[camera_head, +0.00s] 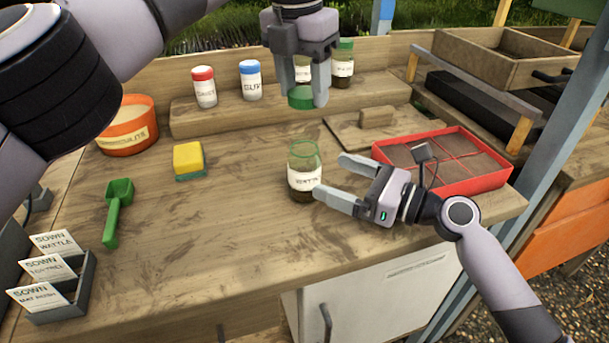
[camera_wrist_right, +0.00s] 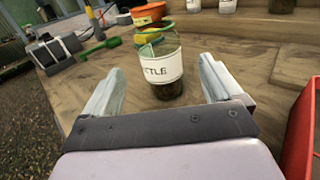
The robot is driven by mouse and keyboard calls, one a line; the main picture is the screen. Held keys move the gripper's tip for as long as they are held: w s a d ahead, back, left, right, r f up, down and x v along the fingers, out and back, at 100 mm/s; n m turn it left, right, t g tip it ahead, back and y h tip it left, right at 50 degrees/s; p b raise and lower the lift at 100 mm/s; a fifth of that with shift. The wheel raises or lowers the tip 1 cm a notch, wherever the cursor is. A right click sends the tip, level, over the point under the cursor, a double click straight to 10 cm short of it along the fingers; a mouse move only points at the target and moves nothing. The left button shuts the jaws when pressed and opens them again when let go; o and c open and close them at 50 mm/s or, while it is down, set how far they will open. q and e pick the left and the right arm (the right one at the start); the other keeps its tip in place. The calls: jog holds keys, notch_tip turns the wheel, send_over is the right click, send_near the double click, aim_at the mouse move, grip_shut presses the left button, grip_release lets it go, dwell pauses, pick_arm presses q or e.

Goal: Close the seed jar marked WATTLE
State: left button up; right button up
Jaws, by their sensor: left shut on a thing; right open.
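The open glass jar (camera_head: 304,157) stands upright on the bench, with dark contents low inside. Its white label, partly readable as "TTLE" in the right wrist view (camera_wrist_right: 161,68), fits WATTLE. My left gripper (camera_head: 302,94) is shut on a green lid (camera_head: 301,102), held in the air above and a little behind the jar, apart from its rim. My right gripper (camera_head: 329,175) is open, with its fingers pointing at the jar from the right. In the right wrist view the jar shows between the two fingers, slightly beyond their tips; contact cannot be told.
A shelf at the back holds a red-capped jar (camera_head: 204,87), a blue-capped jar (camera_head: 250,80) and green-lidded jars (camera_head: 343,64). A red tray (camera_head: 492,183) lies right. A sponge (camera_head: 188,158), green scoop (camera_head: 117,208), orange pot (camera_head: 128,137) and card holder (camera_head: 75,298) are left.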

jog(key=x, duration=0.7)
jog(key=shift+a, duration=0.1)
jog(key=c, duration=1.5)
pick_arm(q)
send_over(304, 139)
jog(key=shift+s+f, duration=0.15)
jog(key=shift+f, duration=2.35)
jog(key=shift+f, duration=0.9)
jog(key=shift+f, duration=0.6)
